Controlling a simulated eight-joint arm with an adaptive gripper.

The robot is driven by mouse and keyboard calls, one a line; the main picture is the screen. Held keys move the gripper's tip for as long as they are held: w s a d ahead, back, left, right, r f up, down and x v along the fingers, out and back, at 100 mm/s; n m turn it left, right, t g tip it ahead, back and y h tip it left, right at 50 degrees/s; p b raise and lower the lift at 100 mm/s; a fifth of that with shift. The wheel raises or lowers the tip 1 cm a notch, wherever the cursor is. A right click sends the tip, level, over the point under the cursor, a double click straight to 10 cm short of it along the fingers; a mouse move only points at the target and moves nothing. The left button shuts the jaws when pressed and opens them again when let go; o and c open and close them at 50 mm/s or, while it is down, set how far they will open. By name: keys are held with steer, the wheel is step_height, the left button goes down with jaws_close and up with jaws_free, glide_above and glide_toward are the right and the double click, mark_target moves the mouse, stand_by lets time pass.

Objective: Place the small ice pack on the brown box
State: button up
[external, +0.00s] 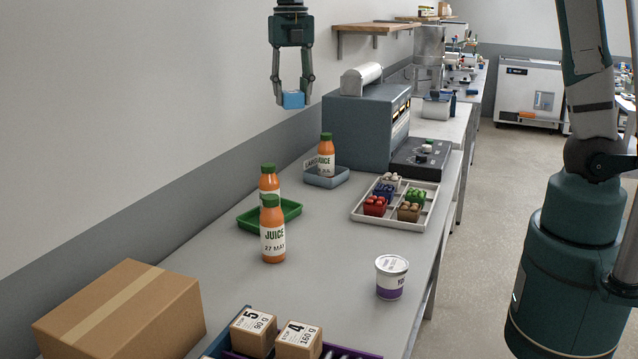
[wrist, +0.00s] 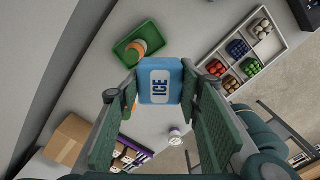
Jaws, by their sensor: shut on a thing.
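The small ice pack (wrist: 161,82) is blue with a white label reading ICE. My gripper (external: 292,101) is shut on it and holds it high above the back of the table; the pack also shows as a small blue block in the external view (external: 293,100). In the wrist view, my gripper's fingers (wrist: 160,88) press on both sides of the pack. The brown box (external: 122,312) is a closed, taped cardboard box at the table's near left, well apart from the gripper. It also shows in the wrist view (wrist: 68,140) at lower left. Its top is bare.
Juice bottles (external: 273,230) stand mid-table, one in a green tray (external: 289,207) and one in a blue-grey tray (external: 338,180). A compartment tray (external: 357,215), a yogurt cup (external: 391,279) and small numbered boxes (external: 299,340) are also there. A grey machine (external: 352,128) stands behind.

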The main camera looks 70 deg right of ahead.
steer(key=w+a+n, duration=0.1)
steer(key=w+a, duration=0.2)
steer(key=a, duration=0.5)
steer(key=w+a+n, duration=0.2)
steer(key=w+a, duration=0.2)
steer(key=a, duration=0.5)
steer(key=n+p, duration=0.2)
steer(key=n, duration=0.5)
glide_above(117, 301)
step_height(117, 301, down, 8)
steer(key=shift+f, duration=0.35)
steer(key=shift+f+p, duration=0.4)
steer(key=shift+f, duration=2.7)
